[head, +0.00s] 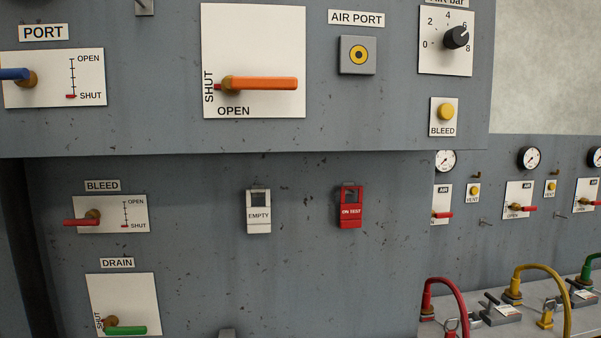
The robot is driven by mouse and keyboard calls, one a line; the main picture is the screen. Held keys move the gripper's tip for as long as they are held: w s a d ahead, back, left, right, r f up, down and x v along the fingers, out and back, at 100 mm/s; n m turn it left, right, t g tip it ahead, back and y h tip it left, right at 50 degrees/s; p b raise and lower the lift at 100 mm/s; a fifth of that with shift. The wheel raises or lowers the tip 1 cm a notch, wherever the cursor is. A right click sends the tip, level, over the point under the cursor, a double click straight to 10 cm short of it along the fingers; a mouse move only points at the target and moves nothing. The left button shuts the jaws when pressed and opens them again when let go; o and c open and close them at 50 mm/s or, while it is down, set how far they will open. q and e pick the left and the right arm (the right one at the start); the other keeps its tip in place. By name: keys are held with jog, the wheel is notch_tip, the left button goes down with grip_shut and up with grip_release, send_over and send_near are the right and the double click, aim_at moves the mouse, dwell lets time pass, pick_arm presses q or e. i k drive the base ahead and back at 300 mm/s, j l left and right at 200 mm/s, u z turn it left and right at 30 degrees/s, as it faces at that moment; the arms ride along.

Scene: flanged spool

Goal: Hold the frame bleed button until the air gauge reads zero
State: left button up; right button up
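A round yellow button (446,112) sits on a white plate marked BLEED at the right end of the upper grey panel. Neither of my grippers is in view.
A yellow-centred air port (358,55) and an orange lever (263,84) are left of the button. Lower down are a red bleed lever (82,222), a green drain lever (125,330), and EMPTY (259,215) and red ON TEST (351,212) tags. Coloured hoses (546,275) stand lower right.

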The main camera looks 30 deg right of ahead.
aim_at(446, 111)
jog(key=z, duration=1.55)
